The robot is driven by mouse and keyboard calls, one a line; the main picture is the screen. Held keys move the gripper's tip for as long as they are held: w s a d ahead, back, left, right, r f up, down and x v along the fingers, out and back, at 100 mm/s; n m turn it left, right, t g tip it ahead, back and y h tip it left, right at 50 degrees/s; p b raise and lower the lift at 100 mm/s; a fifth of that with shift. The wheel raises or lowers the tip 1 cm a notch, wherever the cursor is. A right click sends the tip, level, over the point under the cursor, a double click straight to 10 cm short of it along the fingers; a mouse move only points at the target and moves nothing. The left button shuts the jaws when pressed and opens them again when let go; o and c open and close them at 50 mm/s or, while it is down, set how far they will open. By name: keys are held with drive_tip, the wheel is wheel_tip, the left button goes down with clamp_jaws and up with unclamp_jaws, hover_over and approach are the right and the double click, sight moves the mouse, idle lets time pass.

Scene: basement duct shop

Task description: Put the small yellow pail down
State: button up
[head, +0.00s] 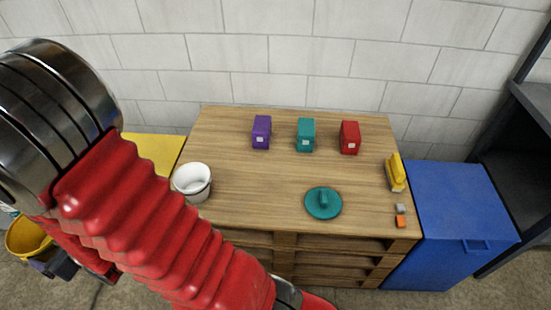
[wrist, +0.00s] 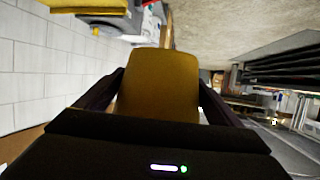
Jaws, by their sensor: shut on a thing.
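The small yellow pail (head: 28,238) shows at the lower left of the head view, left of the wooden bench and over the grey floor. My gripper (head: 62,266) is dark, partly hidden by my red arm, and beside the pail. In the wrist view the yellow pail (wrist: 160,85) fills the space between the two dark fingers of my gripper (wrist: 158,98), which is shut on it. The pail's underside and any support below it cannot be made out.
The wooden bench (head: 250,185) bears a white bucket (head: 193,190), a teal lid (head: 323,204), purple (head: 261,132), teal (head: 306,135) and red (head: 350,138) boxes, and a yellow object (head: 396,175). A yellow surface (head: 155,152) adjoins it left, a blue bin (head: 460,205) right.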

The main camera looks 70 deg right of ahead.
drive_tip(key=shift+d, duration=0.1)
drive_tip(key=s+d+f+m+g+h, duration=0.2)
drive_tip(key=d+m+h, duration=0.15)
drive_tip(key=d, duration=0.95)
drive_tip(key=s+d+f+m+g+h, duration=0.1)
drive_tip(key=s+d+f+m+h, duration=0.2)
drive_tip(key=d, duration=0.9)
drive_tip(key=s+d+f+m+g+h, duration=0.15)
drive_tip(key=d+m+h, duration=0.25)
drive_tip(key=d, duration=0.9)
drive_tip(key=s+d+f+m+g+h, duration=0.1)
drive_tip(key=s+d+f+m+g, duration=0.1)
drive_tip(key=s+d, duration=0.5)
drive_tip(key=s+d+f+m+g+h, duration=0.1)
drive_tip(key=s+d+f+m+g, duration=0.2)
drive_tip(key=s+d, duration=0.5)
drive_tip(key=s+d+f+m+g+h, duration=0.1)
drive_tip(key=s+d+f+m+g, duration=0.2)
drive_tip(key=s, duration=1)
drive_tip(key=d+m+g, duration=0.1)
drive_tip(key=d+g, duration=0.2)
drive_tip(key=d, duration=0.1)
drive_tip(key=shift+s+d+f+g, duration=0.15)
drive_tip(key=shift+s+d+g, duration=0.2)
drive_tip(key=shift+s+d, duration=0.05)
drive_tip(key=shift+f, duration=2.9)
